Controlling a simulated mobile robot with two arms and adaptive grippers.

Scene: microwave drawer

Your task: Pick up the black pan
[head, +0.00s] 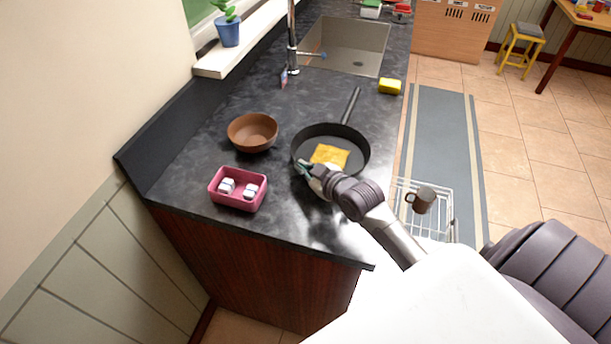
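The black pan (351,136) sits on the dark countertop, its handle (351,104) pointing away toward the sink. A flat yellow-orange item (330,155) lies in the pan. My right gripper (303,168) is at the pan's near left rim, with its fingers over or at that rim. The fingers are small and partly hidden by the wrist, so I cannot tell whether they are open or closed on the rim. My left gripper is not in view.
A brown bowl (253,131) and a pink container (238,203) with white items stand left of the pan. A yellow sponge (390,86) lies near the sink (345,47). A white wire rack (436,232) with a brown mug (421,200) is right of the counter.

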